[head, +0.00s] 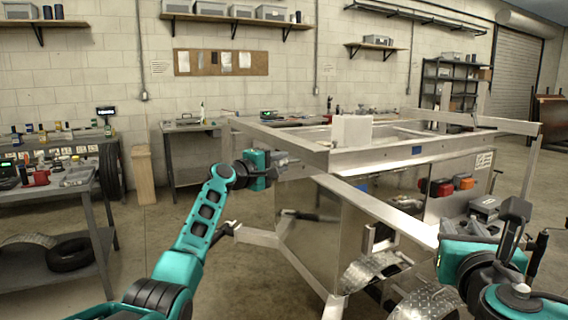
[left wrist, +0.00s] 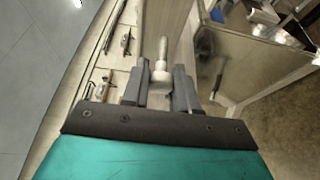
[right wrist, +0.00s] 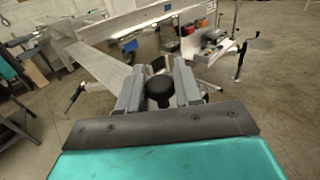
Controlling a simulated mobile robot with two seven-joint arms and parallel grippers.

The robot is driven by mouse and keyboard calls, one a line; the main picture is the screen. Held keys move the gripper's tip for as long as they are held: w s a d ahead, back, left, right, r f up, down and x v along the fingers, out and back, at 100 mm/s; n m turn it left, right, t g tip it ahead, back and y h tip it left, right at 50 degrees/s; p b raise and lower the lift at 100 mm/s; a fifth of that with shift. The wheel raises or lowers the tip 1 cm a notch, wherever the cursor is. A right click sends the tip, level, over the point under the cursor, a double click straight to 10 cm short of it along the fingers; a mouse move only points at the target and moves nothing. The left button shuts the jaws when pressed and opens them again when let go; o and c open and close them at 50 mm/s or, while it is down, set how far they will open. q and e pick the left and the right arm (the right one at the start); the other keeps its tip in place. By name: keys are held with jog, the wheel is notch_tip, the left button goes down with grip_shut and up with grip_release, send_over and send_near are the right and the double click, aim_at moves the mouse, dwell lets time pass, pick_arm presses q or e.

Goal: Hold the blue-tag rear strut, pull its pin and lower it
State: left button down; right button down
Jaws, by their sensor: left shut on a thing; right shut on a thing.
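A small blue tag (head: 361,181) shows on the trailer's side below the top rail (head: 400,155) in the head view. My left gripper (head: 282,160) is at the trailer's near left corner. In the left wrist view its jaws are shut on a pale grey rod with a thick collar (left wrist: 161,72). My right gripper (head: 468,228) is low at the right in the head view. In the right wrist view its jaws are shut on a round black knob (right wrist: 158,88). What the knob joins is hidden beneath it. I cannot tell which part is the blue-tag strut or its pin.
The aluminium trailer fills the middle, with a sloping beam (head: 375,208) and tread-plate fenders (head: 372,270) between my arms. A cranked handle (right wrist: 246,50) stands beyond my right gripper. A bench with tools (head: 50,180) is at the left. The floor between bench and trailer is mostly open.

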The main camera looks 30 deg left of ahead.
pick_arm(q)
jog(key=shift+f, duration=0.15)
jog(key=c, duration=1.1)
grip_release()
jog(key=shift+s+a, duration=0.2)
jog(key=shift+o, duration=0.9)
jog(key=v, duration=1.1)
jog(key=shift+s, duration=0.4)
